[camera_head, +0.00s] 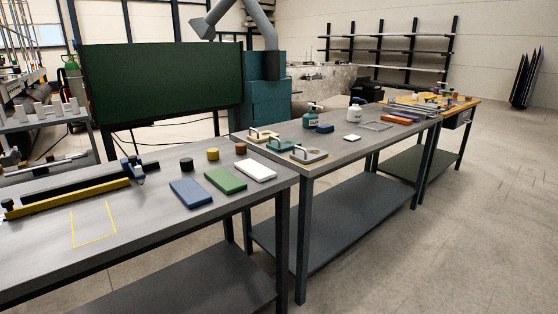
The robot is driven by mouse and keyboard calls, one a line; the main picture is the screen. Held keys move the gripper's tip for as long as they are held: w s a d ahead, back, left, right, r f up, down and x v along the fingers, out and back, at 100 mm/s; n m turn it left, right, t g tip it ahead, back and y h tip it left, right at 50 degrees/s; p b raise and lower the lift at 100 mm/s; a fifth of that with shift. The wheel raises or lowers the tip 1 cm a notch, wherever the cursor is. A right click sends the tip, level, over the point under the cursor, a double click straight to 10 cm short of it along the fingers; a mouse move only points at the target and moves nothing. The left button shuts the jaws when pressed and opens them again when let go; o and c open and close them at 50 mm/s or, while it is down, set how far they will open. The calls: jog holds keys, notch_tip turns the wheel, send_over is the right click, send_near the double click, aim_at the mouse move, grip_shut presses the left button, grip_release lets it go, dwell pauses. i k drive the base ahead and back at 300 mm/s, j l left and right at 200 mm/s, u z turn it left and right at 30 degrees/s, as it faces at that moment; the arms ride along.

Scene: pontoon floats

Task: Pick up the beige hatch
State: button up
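The beige hatch (260,136) is a flat plate with a raised handle, lying on the grey workbench (335,150) in the middle of the picture. It is the leftmost and farthest of three handled plates in a row. A green hatch (282,144) lies to its right. A grey hatch with yellow at its edge (309,156) lies nearest the front edge. My gripper is not in view, so its state and its distance from the beige hatch do not show.
The near left bench (150,225) holds blue, green and white blocks (226,180), small round pieces and a long yellow bar (70,200). Free floor (450,250) lies at the right.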

aim_at(263, 132)
jog(key=i, duration=2.45)
jog(key=i+j+z, duration=0.1)
jog(key=i+z, duration=0.2)
jog(key=i, duration=0.3)
